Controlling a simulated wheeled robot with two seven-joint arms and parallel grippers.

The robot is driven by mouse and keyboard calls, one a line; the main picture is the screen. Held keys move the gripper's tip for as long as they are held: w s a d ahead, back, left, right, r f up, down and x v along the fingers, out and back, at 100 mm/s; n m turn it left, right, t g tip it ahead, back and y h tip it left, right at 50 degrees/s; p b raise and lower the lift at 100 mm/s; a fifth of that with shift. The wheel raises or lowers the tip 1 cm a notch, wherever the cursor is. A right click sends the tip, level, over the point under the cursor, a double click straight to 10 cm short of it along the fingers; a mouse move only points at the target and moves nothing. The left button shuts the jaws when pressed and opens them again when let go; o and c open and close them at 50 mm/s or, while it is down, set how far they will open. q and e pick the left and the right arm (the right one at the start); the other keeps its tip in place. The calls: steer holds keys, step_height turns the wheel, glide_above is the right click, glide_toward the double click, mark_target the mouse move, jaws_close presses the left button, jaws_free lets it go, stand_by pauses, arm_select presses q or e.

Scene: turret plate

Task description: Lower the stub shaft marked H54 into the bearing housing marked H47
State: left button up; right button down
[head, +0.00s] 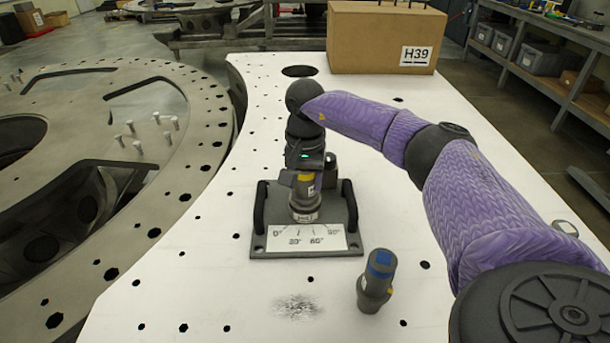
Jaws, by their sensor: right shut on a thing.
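The shaft's small white label is too small to read. The shaft looks about upright. My gripper hides the shaft's top. My left gripper is out of view.
The base plate (268,245) has black handles at both sides and an angle scale (304,238) in front. A box marked H39 (370,40) stands at the back. The front left is clear.

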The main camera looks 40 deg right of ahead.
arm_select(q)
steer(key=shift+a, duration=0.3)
arm_select(e)
steer(key=shift+c, duration=0.2)
jaws_free()
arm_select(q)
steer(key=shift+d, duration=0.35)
arm_select(e)
step_height(320, 180, up, 9)
steer(key=shift+f+p, duration=0.1)
steer(key=shift+p, duration=0.65)
steer(key=shift+r, duration=0.55)
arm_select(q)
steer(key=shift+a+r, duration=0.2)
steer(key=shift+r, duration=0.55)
